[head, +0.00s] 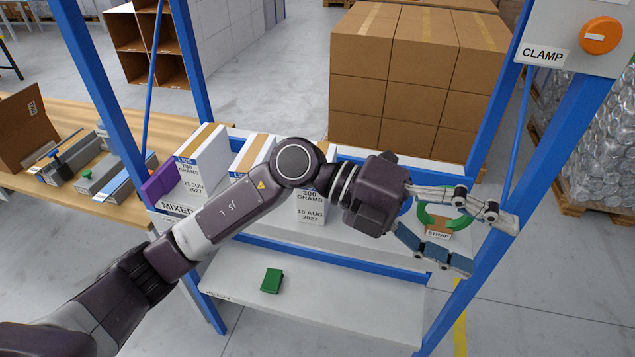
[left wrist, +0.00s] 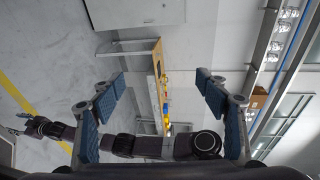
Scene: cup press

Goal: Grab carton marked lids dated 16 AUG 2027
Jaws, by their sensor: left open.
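A white carton (head: 311,211) reading "300 GRAMS 16 AUG 2027" stands on the rack's upper shelf. My left arm crosses in front of it and hides its upper part, including any title. A carton (head: 199,170) marked "LIDS 790 GRAMS 11 JUN 2027" stands at the left. Another carton (head: 250,152) between them is mostly hidden. My left gripper (head: 470,228) is open and empty, right of the cartons, near the strap place; its open fingers also show in the left wrist view (left wrist: 165,105). My right gripper (left wrist: 24,122) appears small there, its opening unclear.
A green ring (head: 446,218) lies by the "STRAP" label beside my left fingers. Blue rack posts (head: 482,180) flank the shelf. A purple block (head: 160,182) is at the left. A green box (head: 271,281) lies on the otherwise clear lower shelf (head: 350,305).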

